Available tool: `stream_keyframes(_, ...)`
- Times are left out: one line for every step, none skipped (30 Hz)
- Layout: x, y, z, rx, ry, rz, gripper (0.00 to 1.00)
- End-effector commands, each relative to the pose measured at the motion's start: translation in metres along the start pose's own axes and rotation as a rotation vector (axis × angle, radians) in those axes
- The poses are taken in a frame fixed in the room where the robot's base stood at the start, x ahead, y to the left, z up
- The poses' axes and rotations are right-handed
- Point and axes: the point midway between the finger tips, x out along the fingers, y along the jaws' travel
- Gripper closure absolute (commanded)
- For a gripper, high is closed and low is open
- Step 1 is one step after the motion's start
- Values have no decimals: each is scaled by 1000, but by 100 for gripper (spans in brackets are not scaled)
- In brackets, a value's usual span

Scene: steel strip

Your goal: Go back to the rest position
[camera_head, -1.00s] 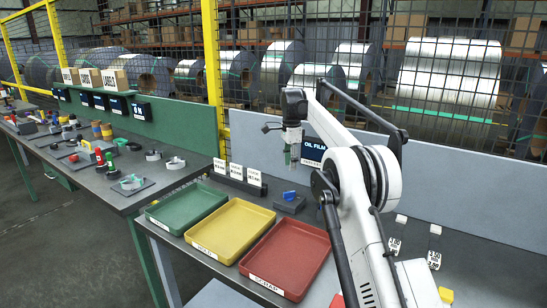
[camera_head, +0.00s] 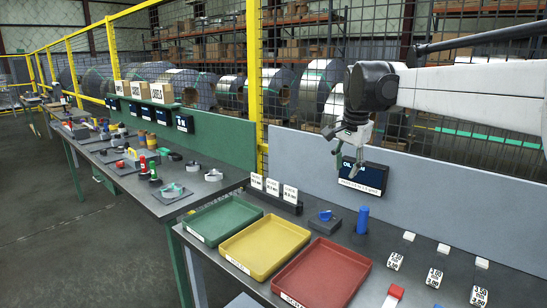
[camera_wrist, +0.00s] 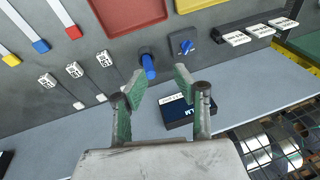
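My gripper (camera_head: 337,149) is raised over the back of the bench, in front of the dark oil film display (camera_head: 362,178). In the wrist view its two green-padded fingers (camera_wrist: 160,83) stand apart with nothing between them. A blue cylinder (camera_head: 362,220) stands upright on the bench below, clear of the gripper. It also shows beyond the fingers in the wrist view (camera_wrist: 148,66). My arm reaches in from the right of the head view.
Green (camera_head: 222,220), yellow (camera_head: 264,246) and red (camera_head: 320,274) trays lie along the bench front. A grey block with a blue knob (camera_head: 325,217) sits behind them, beside a row of white label cards (camera_head: 273,188). Several tagged strips lie at right. A grey panel (camera_head: 440,205) backs the bench.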

Motion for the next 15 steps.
stream_keyframes(-7,12,11,-29,9,-9,71)
stream_keyframes(-10,17,17,-48,16,-16,71)
stream_keyframes(-14,25,24,-74,23,-23,71)
stream_keyframes(-17,31,30,-93,30,-28,71)
stream_keyframes(-19,37,36,-112,36,-34,71)
stream_keyframes(-22,46,44,-138,45,-41,71)
stream_keyframes(-24,52,50,-156,51,-46,71)
stream_keyframes(-26,58,56,-175,58,-51,71)
stream_keyframes(-28,67,64,-201,68,-58,71)
stream_keyframes(-29,73,70,-220,74,-62,71)
stream_keyframes(-30,80,76,-239,81,-66,71)
stream_keyframes(-31,88,85,-264,91,-73,71)
stream_keyframes(-32,95,91,-283,98,-77,71)
stream_keyframes(-32,102,98,-302,105,-81,71)
stream_keyframes(-32,111,106,-328,116,-86,71)
